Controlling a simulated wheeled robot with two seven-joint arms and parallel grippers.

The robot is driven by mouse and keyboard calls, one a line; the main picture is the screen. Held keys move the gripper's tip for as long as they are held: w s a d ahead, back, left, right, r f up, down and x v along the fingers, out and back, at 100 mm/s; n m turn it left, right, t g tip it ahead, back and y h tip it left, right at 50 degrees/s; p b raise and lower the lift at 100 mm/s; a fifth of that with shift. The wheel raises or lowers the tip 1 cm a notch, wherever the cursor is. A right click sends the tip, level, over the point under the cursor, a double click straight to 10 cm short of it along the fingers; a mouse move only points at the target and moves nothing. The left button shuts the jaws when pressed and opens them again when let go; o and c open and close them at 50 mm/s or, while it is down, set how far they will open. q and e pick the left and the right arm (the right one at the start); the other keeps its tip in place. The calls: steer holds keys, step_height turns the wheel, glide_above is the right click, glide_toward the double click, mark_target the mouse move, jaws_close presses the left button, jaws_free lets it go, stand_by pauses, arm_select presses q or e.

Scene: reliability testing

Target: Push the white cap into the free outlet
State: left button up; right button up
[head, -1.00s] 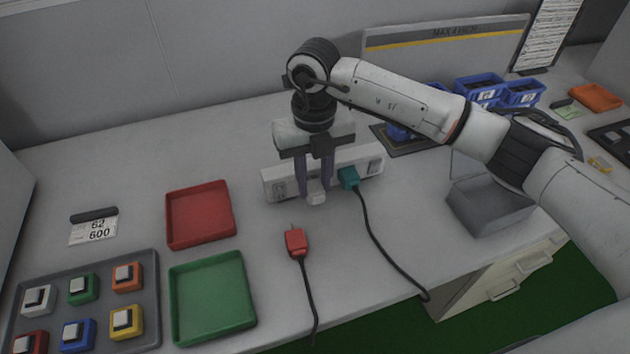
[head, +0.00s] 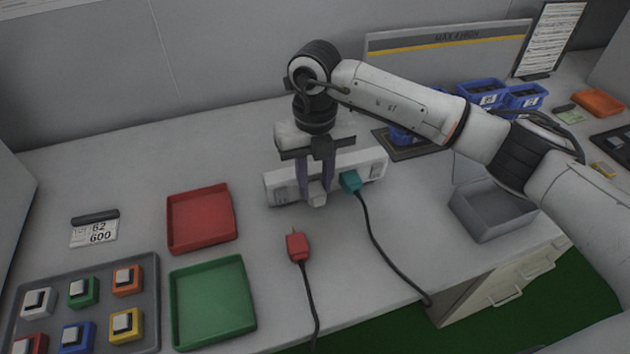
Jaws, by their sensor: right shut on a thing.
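The white cap (head: 317,199) is held between the fingertips of my right gripper (head: 316,192), which is shut on it. The cap is just in front of the white outlet strip (head: 372,167). The gripper hides the strip's middle, so I cannot tell whether the cap touches an outlet. A teal plug (head: 350,181) sits in the strip to the right of the gripper, its dark cable running to the front. A red plug (head: 297,246) lies on the table in front, unplugged. My left gripper is not in view.
A red tray (head: 201,243) and a green tray (head: 246,318) lie to the left. A grey tray (head: 148,268) holds several coloured blocks. A grey open bin (head: 487,232) stands right, under my right arm. Blue bins (head: 481,88) are at the back right.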

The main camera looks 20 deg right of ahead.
steer(key=shift+w, duration=0.55)
stand_by(0.5)
steer(key=o, duration=1.1)
steer(key=shift+o, duration=0.2)
